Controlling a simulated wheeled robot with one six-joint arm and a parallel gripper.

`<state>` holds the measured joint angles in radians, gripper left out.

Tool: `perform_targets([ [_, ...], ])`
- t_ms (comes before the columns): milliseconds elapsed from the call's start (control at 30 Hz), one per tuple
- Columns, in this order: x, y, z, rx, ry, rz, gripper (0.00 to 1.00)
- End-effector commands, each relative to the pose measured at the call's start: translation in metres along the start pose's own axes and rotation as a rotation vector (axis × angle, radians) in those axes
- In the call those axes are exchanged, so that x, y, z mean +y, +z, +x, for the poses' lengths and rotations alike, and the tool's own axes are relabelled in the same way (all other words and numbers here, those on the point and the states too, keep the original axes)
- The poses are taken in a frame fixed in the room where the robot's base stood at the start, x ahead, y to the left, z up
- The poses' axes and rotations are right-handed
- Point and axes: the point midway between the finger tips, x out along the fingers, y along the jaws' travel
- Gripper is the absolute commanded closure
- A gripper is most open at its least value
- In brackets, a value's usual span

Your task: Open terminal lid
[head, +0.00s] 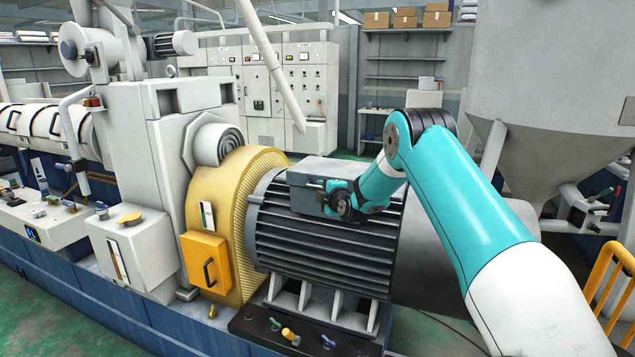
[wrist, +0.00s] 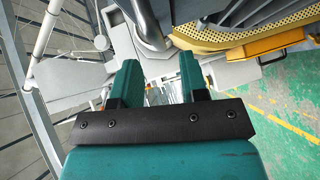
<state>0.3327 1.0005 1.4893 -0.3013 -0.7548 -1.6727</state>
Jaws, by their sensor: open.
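The terminal box (head: 305,200) is a grey box on the near upper side of the dark finned motor (head: 315,245). Its flat grey lid (head: 312,168) looks shut in the head view. My gripper (wrist: 160,82) shows in the wrist view as two teal fingers, spread apart with nothing between them. In the head view the end of my arm overlaps the right part of the terminal box. The wrist hides that part, and I cannot tell whether anything touches. The lid cannot be made out in the wrist view.
Left of the motor is a yellow perforated guard (head: 262,165) with an orange handled box (head: 206,262). A dark plate with small knobs (head: 290,335) lies below the motor. A grey hopper (head: 550,90) stands at right. Green floor (wrist: 270,125) is open at right in the wrist view.

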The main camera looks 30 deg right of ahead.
Motion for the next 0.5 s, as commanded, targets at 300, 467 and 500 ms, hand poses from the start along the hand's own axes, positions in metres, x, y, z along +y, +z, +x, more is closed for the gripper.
perform_targets([
  [300,0.001,0.0,0.041,0.001,0.0,0.0,0.6],
  [467,0.0,0.0,0.048,0.0,-0.001,0.001,0.6],
  [500,0.0,0.0,0.049,-0.001,-0.001,0.001,0.6],
])
